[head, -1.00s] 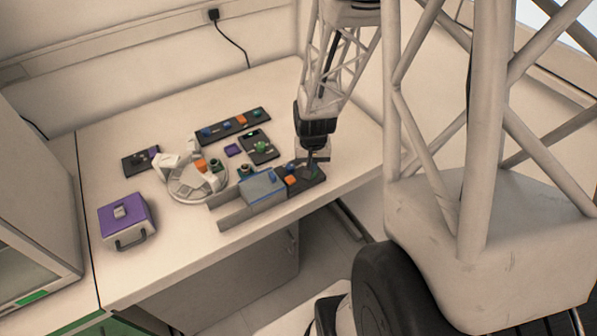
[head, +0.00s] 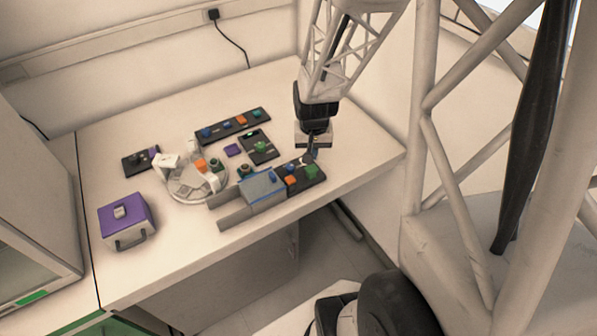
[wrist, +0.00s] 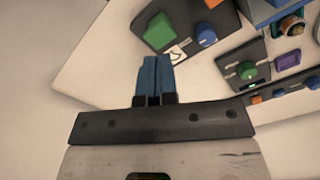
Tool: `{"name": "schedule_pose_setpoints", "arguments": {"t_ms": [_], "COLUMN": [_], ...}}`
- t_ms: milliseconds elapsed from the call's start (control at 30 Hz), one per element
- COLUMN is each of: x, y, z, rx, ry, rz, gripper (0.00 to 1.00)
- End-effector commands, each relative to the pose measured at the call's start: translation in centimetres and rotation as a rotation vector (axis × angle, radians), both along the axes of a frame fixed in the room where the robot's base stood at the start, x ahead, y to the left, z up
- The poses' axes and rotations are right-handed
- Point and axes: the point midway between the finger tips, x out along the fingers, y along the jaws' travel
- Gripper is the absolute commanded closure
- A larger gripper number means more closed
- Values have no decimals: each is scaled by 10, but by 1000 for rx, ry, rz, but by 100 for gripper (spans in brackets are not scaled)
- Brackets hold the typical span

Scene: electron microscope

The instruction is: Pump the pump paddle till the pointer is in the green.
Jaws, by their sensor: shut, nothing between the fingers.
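A dark panel (head: 321,178) lies at the table's right front. It carries a green block (head: 311,171), an orange block (head: 291,180) and a blue knob. I cannot tell which part is the pump paddle, and no pointer or green zone can be made out. My gripper (head: 312,156) is shut and empty, just behind the panel's right end. Its blue fingers (wrist: 154,64) are together, apart from the green block.
A grey box with rails (head: 262,190) adjoins the panel's left. Behind lie a panel with a green knob (head: 259,147), a long knob panel (head: 233,124) and a round white tray (head: 185,187). A purple case (head: 127,219) stands left. The table right of my gripper is clear.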

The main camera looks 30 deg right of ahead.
Motion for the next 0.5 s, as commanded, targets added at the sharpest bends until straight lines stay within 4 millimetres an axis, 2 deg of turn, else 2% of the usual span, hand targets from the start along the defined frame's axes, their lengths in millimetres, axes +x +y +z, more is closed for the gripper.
{"name": "schedule_pose_setpoints", "arguments": {"t_ms": [200,500], "x": [0,0], "y": [0,0], "z": [10,12], "rx": [0,0], "ry": [0,0], "rz": [0,0], "gripper": [100,100]}}
